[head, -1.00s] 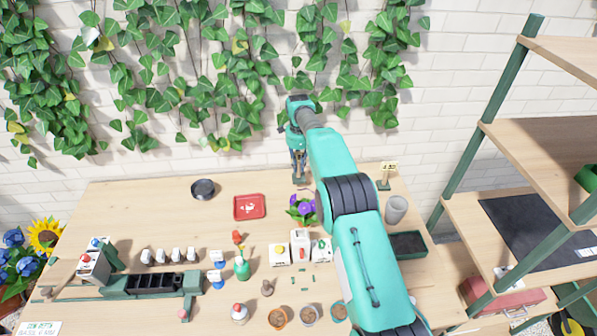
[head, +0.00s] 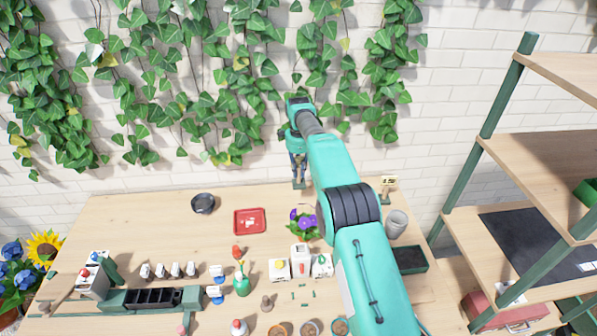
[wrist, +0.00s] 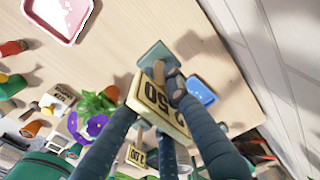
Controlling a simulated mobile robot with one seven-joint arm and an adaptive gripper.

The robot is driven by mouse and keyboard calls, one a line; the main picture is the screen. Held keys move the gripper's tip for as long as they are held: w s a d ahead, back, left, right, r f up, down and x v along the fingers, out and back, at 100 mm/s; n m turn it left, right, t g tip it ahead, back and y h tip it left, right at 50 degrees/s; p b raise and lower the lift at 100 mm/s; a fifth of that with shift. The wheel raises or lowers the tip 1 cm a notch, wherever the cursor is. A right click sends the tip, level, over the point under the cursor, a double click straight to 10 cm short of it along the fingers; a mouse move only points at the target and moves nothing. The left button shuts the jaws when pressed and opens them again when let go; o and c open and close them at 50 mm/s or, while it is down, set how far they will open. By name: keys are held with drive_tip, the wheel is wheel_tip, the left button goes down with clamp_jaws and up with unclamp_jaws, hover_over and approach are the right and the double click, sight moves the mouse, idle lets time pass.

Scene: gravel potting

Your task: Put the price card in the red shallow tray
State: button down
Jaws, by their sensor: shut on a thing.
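My gripper (head: 298,172) is above the back of the table, near the wall, its fingers pointing down. It is shut on a price card (wrist: 158,100), a pale yellow plate with dark digits on a stem with a green base (wrist: 155,55). In the head view the base (head: 298,186) shows just below the fingers. The red shallow tray (head: 240,230) lies flat on the table, to the left of and nearer than my gripper. It shows at the upper left in the wrist view (wrist: 40,14), with a small white mark in it.
Another price card (head: 389,182) stands at the back right. A purple-flowered plant (head: 303,222) stands between tray and arm. A dark round dish (head: 203,204) lies left of the tray. A blue dish (wrist: 201,90) shows beyond the held card. Several bottles and pots fill the front.

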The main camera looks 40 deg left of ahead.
drive_tip(key=shift+s, duration=0.1)
drive_tip(key=shift+s+a, duration=0.25)
drive_tip(key=shift+s, duration=0.3)
drive_tip(key=s+d+f+p, duration=0.1)
drive_tip(key=s+d+p, duration=0.3)
drive_tip(key=s, duration=1.1)
drive_tip(key=s+d+f+p, duration=0.1)
drive_tip(key=s+d+p, duration=0.3)
drive_tip(key=s, duration=1.2)
drive_tip(key=shift+d, duration=0.2)
drive_tip(key=shift+a, duration=0.15)
drive_tip(key=w+a+f+p, duration=0.1)
drive_tip(key=w+a, duration=0.6)
drive_tip(key=a, duration=0.7)
drive_tip(key=shift+w+f, duration=0.2)
